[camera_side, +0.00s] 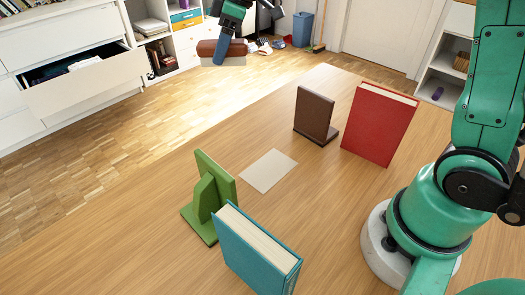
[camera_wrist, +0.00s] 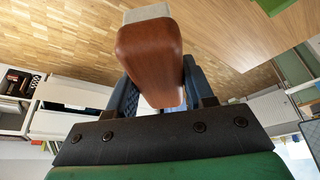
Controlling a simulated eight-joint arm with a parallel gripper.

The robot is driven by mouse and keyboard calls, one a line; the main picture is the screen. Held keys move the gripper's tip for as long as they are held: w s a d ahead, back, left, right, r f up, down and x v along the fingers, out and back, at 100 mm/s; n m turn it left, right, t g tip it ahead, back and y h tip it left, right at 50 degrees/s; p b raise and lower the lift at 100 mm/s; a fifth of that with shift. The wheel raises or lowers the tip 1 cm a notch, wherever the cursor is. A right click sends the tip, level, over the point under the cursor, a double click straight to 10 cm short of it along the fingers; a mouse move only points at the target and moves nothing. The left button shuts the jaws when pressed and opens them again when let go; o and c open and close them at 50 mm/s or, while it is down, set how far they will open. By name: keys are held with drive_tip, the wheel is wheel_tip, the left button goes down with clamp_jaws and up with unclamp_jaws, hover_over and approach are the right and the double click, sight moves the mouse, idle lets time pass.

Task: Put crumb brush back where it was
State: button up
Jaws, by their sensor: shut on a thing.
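The crumb brush (camera_side: 207,49) has a reddish-brown wooden body and pale bristles pointing down in the side view. My gripper (camera_side: 222,56) is shut on it, with dark blue fingers on either side. The brush is held up in the air at the top of the side view, seen against the floor and clear of the table's surface. In the wrist view the brush (camera_wrist: 149,58) sits between the fingers (camera_wrist: 158,100), with its pale bristle side at the top.
The wooden table (camera_side: 130,250) holds a pale flat rectangle (camera_side: 268,171), a green bookend (camera_side: 212,192), a teal book (camera_side: 256,250), a brown bookend (camera_side: 314,115) and a red book (camera_side: 378,122). Bare tabletop surrounds the rectangle. A white drawer (camera_side: 88,84) stands open at the left.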

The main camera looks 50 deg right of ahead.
sight(221, 141)
drive_tip(key=shift+w+a+r, duration=0.25)
drive_tip(key=shift+a+r, duration=0.1)
drive_tip(key=shift+r, duration=0.1)
drive_tip(key=shift+w+a+f, duration=0.1)
drive_tip(key=shift+f, duration=0.05)
wheel_tip(221, 141, down, 19)
drive_tip(key=shift+f, duration=0.15)
drive_tip(key=shift+f, duration=0.1)
drive_tip(key=o, duration=1.1)
